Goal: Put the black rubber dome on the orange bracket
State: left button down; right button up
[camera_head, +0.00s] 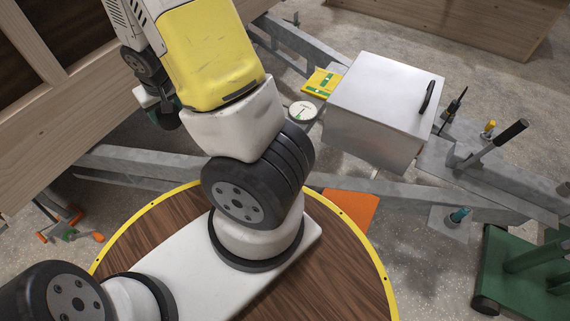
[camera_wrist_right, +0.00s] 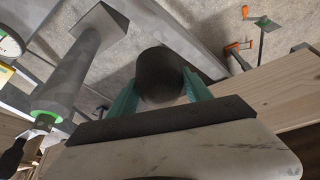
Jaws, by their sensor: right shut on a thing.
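The black rubber dome (camera_wrist_right: 160,75) is between the green fingers of my right gripper (camera_wrist_right: 160,92) in the right wrist view. The fingers press on it from both sides, and it is held above the grey floor and metal beams. In the head view my right gripper (camera_head: 166,115) is at the upper left, mostly hidden behind my yellow and white arm. The dome cannot be made out clearly there. A flat orange piece (camera_head: 352,208), which looks like the orange bracket, lies beside the metal beam right of my arm, partly hidden by the round wooden top. My left gripper is not in view.
A metal box (camera_head: 382,98) with a black handle stands at upper right. A white round dial (camera_head: 303,111) and a yellow level (camera_head: 322,82) lie near it. Orange clamps (camera_head: 70,222) are at the left. A wooden wall (camera_head: 75,120) is beside my gripper. Grey trailer beams (camera_head: 145,160) cross the scene.

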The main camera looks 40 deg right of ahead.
aim_at(348, 203)
jog(key=z, duration=1.95)
jog(key=j+z, duration=0.4)
jog(key=k+j+z, duration=0.15)
jog(key=j+z, duration=0.2)
jog(key=k+j+z, duration=0.15)
jog(key=j+z, duration=0.25)
jog(key=k+j, duration=0.2)
jog(key=j, duration=0.15)
